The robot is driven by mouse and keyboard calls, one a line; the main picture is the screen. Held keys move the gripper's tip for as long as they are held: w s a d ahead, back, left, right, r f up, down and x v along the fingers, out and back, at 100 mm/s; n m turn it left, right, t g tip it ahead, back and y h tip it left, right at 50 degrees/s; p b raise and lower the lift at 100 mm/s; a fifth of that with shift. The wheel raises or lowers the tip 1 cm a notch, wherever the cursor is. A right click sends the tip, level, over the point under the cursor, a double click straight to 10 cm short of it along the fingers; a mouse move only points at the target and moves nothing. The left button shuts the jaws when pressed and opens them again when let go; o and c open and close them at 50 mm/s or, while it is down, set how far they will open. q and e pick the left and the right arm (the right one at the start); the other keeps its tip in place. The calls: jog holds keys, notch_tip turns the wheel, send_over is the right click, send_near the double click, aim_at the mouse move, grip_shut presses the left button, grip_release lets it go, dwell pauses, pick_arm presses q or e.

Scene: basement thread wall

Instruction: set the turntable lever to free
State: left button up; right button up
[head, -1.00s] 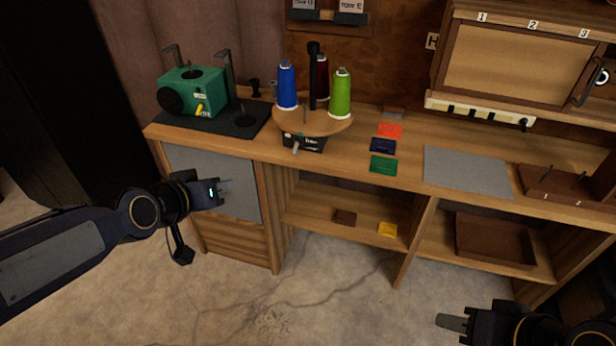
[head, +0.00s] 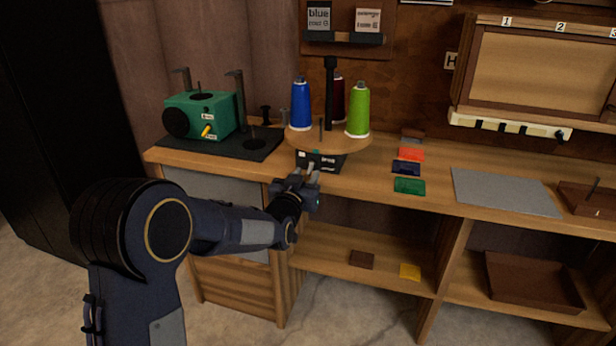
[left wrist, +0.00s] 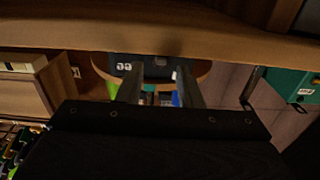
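The turntable (head: 345,144) is a round wooden disc on a dark base (head: 330,163), carrying blue (head: 301,104), dark red (head: 337,98) and green (head: 358,110) thread cones around a black post. My left gripper (head: 311,174) is at the front of the base, just over the bench's front edge. In the left wrist view its two fingers (left wrist: 159,82) stand apart with a gap between them, facing the dark base (left wrist: 155,66). The lever at the base's front is largely hidden by the gripper; its setting and any contact cannot be told. My right gripper is out of view.
A green machine (head: 200,116) stands on a black mat left of the turntable. Coloured cards (head: 409,186) and a grey mat (head: 505,191) lie to the right on the bench (head: 435,175). A shelf below holds a brown tray (head: 530,282).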

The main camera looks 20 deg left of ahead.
aim_at(312, 164)
pick_arm(q)
jog(key=shift+w, duration=0.95)
grip_shut()
jog(key=shift+r+p, duration=0.25)
jog(key=shift+p, duration=0.35)
notch_tip(312, 164, up, 3)
jog(key=g+p, duration=0.4)
jog(key=p, duration=0.7)
jog(key=shift+f, duration=0.1)
jog(key=g+p, duration=0.1)
jog(key=p, duration=0.2)
jog(key=g+p, duration=0.2)
jog(key=p, duration=0.2)
jog(key=w+r+g+p, duration=0.1)
jog(key=g+p, duration=0.1)
jog(key=p, duration=0.2)
jog(key=shift+f+g+p, duration=0.15)
jog(key=shift+g+p, duration=0.45)
jog(key=shift+p, duration=0.4)
